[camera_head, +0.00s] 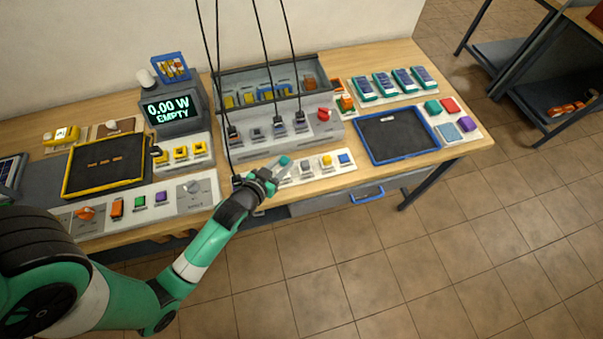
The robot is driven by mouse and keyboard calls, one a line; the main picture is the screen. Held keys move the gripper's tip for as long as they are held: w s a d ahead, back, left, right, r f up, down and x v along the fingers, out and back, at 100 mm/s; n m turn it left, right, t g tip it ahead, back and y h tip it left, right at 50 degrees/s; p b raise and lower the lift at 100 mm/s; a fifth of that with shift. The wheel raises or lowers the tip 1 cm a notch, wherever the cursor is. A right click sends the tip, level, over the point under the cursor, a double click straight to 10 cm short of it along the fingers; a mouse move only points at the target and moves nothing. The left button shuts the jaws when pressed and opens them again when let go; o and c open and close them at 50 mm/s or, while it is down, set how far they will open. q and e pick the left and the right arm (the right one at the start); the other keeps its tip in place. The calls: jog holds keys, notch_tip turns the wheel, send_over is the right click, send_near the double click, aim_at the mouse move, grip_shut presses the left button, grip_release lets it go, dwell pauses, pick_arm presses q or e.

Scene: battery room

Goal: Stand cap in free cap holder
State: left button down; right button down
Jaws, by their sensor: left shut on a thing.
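My left gripper (272,173) reaches over the front edge of the bench, at the left part of a pale strip. It is shut on a small teal piece (285,161), which seems to be the cap; the jaws partly hide it. The pale strip (318,175) has a row of holders with small caps in them, among them a yellow cap (326,161) and a blue cap (345,158) at its right. The strip's left part is hidden by my gripper, and I cannot tell which holder is free. My right gripper is not in view.
Behind the strip stands a grey box (318,137) with hanging black cables (266,60) close to my gripper. A blue-rimmed tray (373,157) lies to the right. A display (168,107) reading "0.00 W EMPTY" and a yellow-rimmed tray (68,181) are at left.

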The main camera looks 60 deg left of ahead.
pick_arm(q)
jog(key=shift+s+a+r+y, duration=0.25)
jog(key=shift+a+y, duration=0.05)
jog(key=shift+a, duration=0.05)
notch_tip(320, 180, down, 6)
jog(key=b, duration=0.6)
jog(key=shift+a+f, duration=0.1)
jog(key=shift+a, duration=0.05)
jog(key=shift+p, duration=0.3)
dwell(0.6)
jog(key=shift+f+b, duration=0.55)
dwell(0.3)
jog(key=c, duration=0.8)
grip_release()
jog(key=shift+c, duration=0.2)
jog(key=shift+s+r, duration=0.1)
jog(key=shift+s, duration=0.05)
